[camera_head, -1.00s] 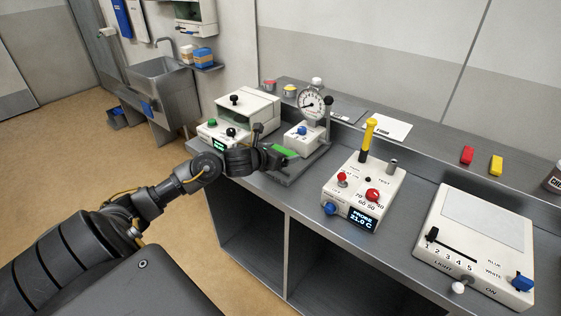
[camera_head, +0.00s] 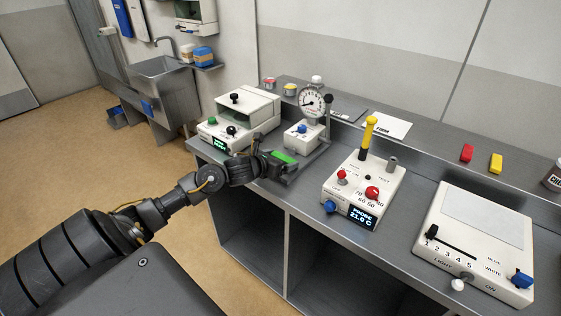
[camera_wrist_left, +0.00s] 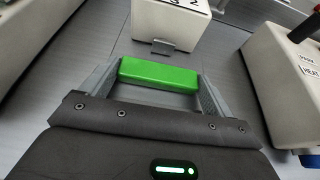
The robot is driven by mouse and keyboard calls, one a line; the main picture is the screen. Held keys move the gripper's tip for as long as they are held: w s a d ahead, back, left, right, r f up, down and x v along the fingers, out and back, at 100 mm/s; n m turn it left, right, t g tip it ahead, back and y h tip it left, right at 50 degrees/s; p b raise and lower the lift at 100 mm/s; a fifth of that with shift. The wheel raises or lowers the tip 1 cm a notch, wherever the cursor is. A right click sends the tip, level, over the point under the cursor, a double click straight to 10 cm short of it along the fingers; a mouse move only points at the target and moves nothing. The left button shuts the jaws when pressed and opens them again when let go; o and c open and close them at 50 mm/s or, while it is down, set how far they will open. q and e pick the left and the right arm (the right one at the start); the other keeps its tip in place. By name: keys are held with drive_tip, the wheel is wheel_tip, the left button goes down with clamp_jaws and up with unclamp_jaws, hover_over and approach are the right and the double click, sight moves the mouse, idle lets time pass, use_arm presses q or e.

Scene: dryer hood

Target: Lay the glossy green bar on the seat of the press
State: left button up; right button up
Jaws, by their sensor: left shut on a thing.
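My left gripper (camera_head: 284,160) is shut on the glossy green bar (camera_head: 284,156). In the left wrist view the bar (camera_wrist_left: 158,74) lies crosswise between the two fingers (camera_wrist_left: 159,80). The press appears to be the white unit (camera_head: 299,135) with a blue knob and a round dial gauge (camera_head: 312,102). The bar is held in front of it, apart from it. In the left wrist view a small grey metal ledge (camera_wrist_left: 168,47), perhaps the seat, juts from the white unit (camera_wrist_left: 170,20) just beyond the bar. My right gripper is not in view.
A white cabinet-like device (camera_head: 241,116) stands left of the press. A probe unit (camera_head: 362,190) with a yellow handle stands to the right, and a light box (camera_head: 477,245) further right. Bare grey bench top (camera_head: 322,172) lies between the press and the probe unit.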

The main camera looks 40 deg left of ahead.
use_arm(q)
drive_tip(key=shift+s+d+f, duration=0.1)
drive_tip(key=shift+s+f, duration=0.1)
drive_tip(key=shift+f, duration=0.45)
drive_tip(key=o, duration=0.7)
drive_tip(key=shift+f, duration=0.1)
drive_tip(key=shift+o, duration=0.3)
drive_tip(key=shift+d, duration=0.15)
drive_tip(key=shift+r+p, duration=0.4)
drive_tip(key=shift+p, duration=0.15)
drive_tip(key=shift+r+p, duration=0.35)
drive_tip(key=shift+p, duration=0.15)
drive_tip(key=s, duration=0.1)
drive_tip(key=s+b, duration=0.1)
drive_tip(key=s, duration=0.1)
drive_tip(key=shift+s+a+r, duration=0.35)
drive_tip(key=shift+a+r, duration=0.05)
drive_tip(key=v, duration=0.3)
drive_tip(key=b+v, duration=0.1)
drive_tip(key=v, duration=0.2)
drive_tip(key=shift+d+r, duration=0.2)
drive_tip(key=shift+r, duration=0.3)
drive_tip(key=shift+v, duration=0.85)
